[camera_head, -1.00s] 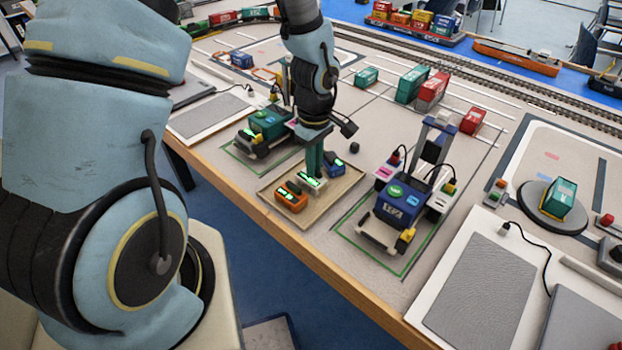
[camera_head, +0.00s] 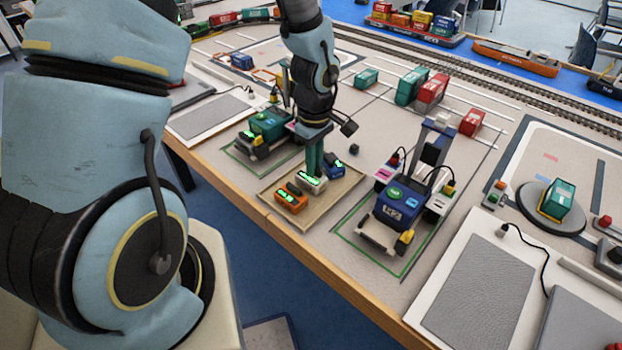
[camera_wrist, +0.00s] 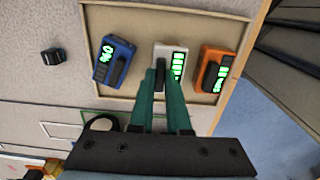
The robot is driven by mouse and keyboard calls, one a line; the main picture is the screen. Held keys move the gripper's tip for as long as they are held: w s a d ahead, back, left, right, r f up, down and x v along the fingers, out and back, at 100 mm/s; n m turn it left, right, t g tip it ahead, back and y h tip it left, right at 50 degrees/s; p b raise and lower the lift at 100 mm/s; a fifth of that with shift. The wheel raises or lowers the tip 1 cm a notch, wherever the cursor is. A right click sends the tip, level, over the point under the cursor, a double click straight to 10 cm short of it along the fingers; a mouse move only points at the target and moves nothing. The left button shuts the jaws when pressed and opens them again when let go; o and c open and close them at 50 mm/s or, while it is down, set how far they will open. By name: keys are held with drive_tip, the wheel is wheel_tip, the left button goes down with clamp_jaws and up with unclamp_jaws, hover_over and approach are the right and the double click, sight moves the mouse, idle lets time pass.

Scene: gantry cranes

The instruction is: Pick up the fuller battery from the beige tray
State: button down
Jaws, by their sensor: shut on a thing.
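The beige tray (camera_wrist: 133,22) holds a blue battery (camera_wrist: 113,60), a white battery (camera_wrist: 181,60) and an orange battery (camera_wrist: 214,72). In the wrist view the white battery's green display shows several bars, the orange one's shows fewer, and the blue one's appears to read 0%. My gripper (camera_wrist: 160,82) has its green fingers shut on the white battery's dark handle, in the middle of the tray. In the head view the white battery (camera_head: 312,184) is under my gripper (camera_head: 315,172), partly hidden. I cannot tell whether it touches the tray floor.
A blue crane (camera_head: 396,207) stands close to the right of the tray, and a green crane (camera_head: 268,124) stands behind it to the left. A small black block (camera_wrist: 53,56) lies outside the tray. The table's wooden front edge (camera_head: 290,243) is near.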

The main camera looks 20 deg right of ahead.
drive_tip(key=shift+r+p, duration=2.15)
drive_tip(key=shift+r, duration=0.95)
